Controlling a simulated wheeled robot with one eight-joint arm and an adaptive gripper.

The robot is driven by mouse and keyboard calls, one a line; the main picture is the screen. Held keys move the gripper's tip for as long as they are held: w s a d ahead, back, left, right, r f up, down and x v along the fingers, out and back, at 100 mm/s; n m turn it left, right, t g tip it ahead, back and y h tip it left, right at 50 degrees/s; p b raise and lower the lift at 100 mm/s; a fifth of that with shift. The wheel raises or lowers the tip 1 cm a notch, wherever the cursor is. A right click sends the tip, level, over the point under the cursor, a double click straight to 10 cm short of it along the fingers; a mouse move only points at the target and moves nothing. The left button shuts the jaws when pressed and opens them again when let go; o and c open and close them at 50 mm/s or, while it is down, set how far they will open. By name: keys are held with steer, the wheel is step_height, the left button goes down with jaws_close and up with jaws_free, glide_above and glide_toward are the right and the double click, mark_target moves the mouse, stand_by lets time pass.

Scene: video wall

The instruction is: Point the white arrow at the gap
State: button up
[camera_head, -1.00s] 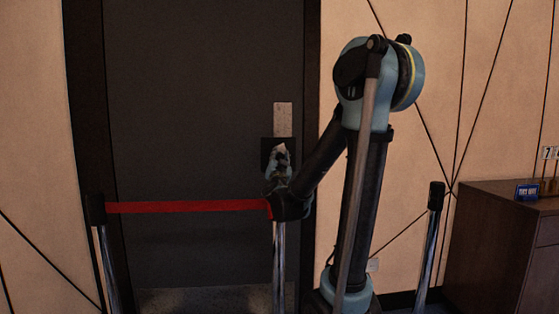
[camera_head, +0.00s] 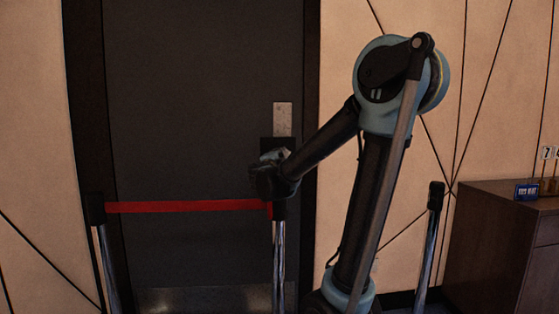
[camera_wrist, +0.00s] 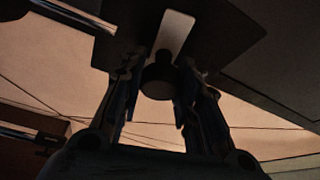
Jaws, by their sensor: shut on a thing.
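In the wrist view a white strip (camera_wrist: 172,34), which looks like the white arrow, lies against a dark square plate (camera_wrist: 220,28). Its lower end meets a dark round knob (camera_wrist: 158,80). My gripper (camera_wrist: 160,72) has its two fingers on either side of this knob and is shut on it. In the head view my gripper (camera_head: 268,178) is at the dark plate (camera_head: 280,145) on the grey door and hides the knob. I cannot make out the gap in either view.
A red belt (camera_head: 185,206) runs between a left post (camera_head: 97,212) and a middle post (camera_head: 279,255), just below my gripper. Another post (camera_head: 430,245) stands to the right. A brown cabinet (camera_head: 500,240) is at the far right.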

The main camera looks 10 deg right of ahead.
steer(key=shift+s+d+f+m+g, duration=0.1)
steer(key=shift+m+g, duration=0.2)
steer(key=shift+m, duration=0.35)
steer(key=shift+f+m+g, duration=0.1)
steer(key=shift+m+g, duration=0.2)
steer(key=shift+m, duration=0.35)
steer(key=o, duration=1)
steer(key=shift+o, duration=0.2)
steer(key=shift+s+a, duration=0.2)
steer(key=shift+s, duration=0.1)
steer(key=v, duration=1.1)
steer(key=shift+r, duration=0.1)
